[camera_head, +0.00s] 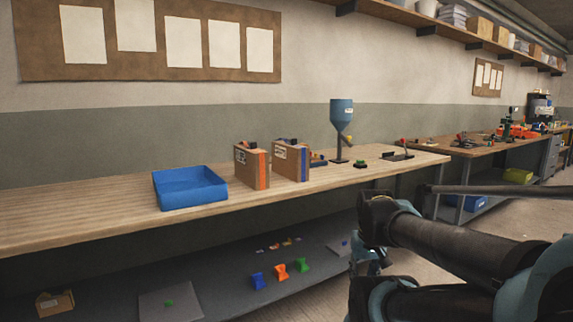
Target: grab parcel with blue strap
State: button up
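The parcel with the blue strap (287,164) is a brown cardboard box standing upright on the long wooden workbench (110,212). Its blue strap runs down the right-hand narrow side, and a white label shows near the top of its face. A similar parcel with an orange strap (249,170) stands just left of it and a little nearer, with a small gap between them. Small dark and coloured items show at the tops of both parcels. My dark arm links fill the lower right, well apart from the parcels. I cannot make out my gripper's fingers.
A blue open tray (190,190) sits left of the parcels. A blue hopper on a stand (341,115) and small tools are to their right. The shelf below (215,292) holds several coloured pieces. The bench's left end is clear.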

aim_at(291, 162)
jog(key=i, duration=1)
jog(key=z, duration=0.05)
